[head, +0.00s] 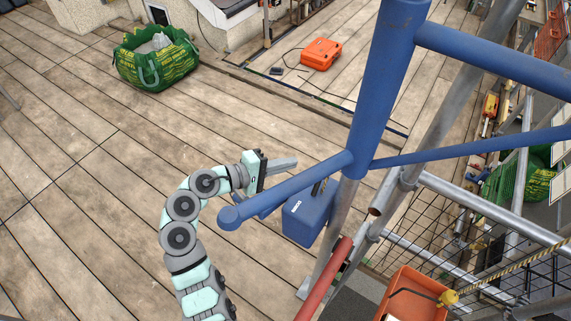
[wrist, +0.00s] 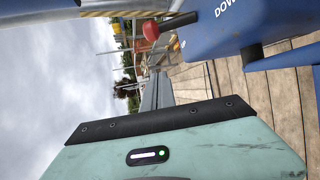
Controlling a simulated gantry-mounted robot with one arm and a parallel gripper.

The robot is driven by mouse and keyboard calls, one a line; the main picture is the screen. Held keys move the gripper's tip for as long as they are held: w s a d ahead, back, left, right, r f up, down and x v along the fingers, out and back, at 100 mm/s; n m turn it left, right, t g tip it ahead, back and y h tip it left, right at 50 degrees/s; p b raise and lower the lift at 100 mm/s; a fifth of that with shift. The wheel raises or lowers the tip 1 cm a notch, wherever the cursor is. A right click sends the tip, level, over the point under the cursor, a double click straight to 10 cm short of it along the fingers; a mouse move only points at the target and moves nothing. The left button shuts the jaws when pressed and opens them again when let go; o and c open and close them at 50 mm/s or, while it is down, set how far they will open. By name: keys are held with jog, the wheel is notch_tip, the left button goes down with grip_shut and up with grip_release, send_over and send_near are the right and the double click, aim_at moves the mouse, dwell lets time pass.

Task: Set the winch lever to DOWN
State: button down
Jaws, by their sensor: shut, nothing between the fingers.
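The blue winch box (head: 306,216) hangs by the scaffold post in the head view. It also fills the upper right of the wrist view (wrist: 240,22), with part of the word DOWN in white on it. The winch lever (wrist: 176,23) has a dark stem and a red knob (wrist: 151,31). I cannot make out the lever in the head view. My gripper (head: 284,164) is shut and empty, behind the blue arm above the box. In the wrist view its fingers (wrist: 157,92) are apart from the knob.
A blue tube (head: 285,190) slants in front of my gripper and joins a thick blue post (head: 382,90). An orange bin (head: 412,295) and a red pipe (head: 325,280) stand at lower right. A green bag (head: 155,60) and orange case (head: 320,54) lie farther back. The plank deck at left is clear.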

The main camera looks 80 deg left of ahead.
aim_at(318, 184)
jog(key=shift+w+d+f+p, duration=0.15)
jog(key=shift+w+d+p, duration=0.25)
jog(key=shift+w, duration=0.65)
jog(key=shift+w+d+f+p, duration=0.15)
jog(key=shift+w+d+p, duration=0.2)
jog(key=shift+w, duration=0.65)
jog(key=shift+w+d+f+p, duration=0.15)
jog(key=shift+w+d+p, duration=0.2)
jog(key=shift+w, duration=0.7)
jog(key=shift+s+f+b, duration=0.1)
jog(key=shift+f+b, duration=0.05)
jog(key=shift+b, duration=0.45)
